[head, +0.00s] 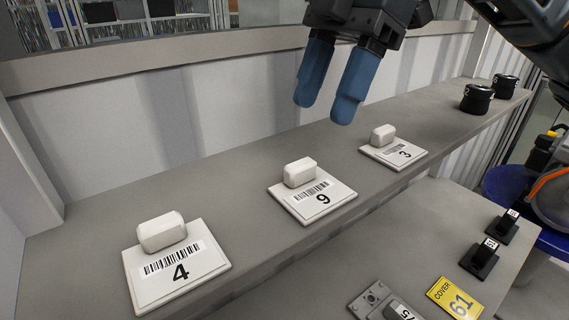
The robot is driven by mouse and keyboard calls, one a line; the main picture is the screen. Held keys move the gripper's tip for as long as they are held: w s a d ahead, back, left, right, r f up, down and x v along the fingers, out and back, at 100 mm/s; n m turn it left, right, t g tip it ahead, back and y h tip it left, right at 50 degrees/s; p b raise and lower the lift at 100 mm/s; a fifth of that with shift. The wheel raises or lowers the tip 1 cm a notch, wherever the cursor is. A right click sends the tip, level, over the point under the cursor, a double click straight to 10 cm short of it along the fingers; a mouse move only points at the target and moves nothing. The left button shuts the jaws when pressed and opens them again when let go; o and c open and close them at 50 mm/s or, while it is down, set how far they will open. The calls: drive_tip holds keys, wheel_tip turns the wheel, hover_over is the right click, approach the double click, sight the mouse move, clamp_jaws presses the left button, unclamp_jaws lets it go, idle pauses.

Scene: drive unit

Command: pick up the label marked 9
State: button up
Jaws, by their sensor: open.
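The label marked 9 (326,208) is a white plate with a barcode and a white block on its back part. It lies on the grey shelf in the middle of the head view, between two similar labels. The label marked 4 (205,283) is to its left and nearer. The label marked 3 (408,160) is to its right and farther. My gripper (322,112) has blue fingers, apart and empty, pointing down. It is above the shelf, higher than the label marked 9 and apart from it.
Two black cylinders (476,98) stand at the shelf's far right. A white wall with a grey ledge (180,48) runs behind the shelf. A lower grey surface in front holds a yellow cover card (456,297), a metal plate (373,297) and small black holders (480,259).

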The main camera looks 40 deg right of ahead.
sight(301, 163)
drive_tip(key=shift+p+x, duration=0.35)
drive_tip(key=shift+x, duration=3.4)
clamp_jaws()
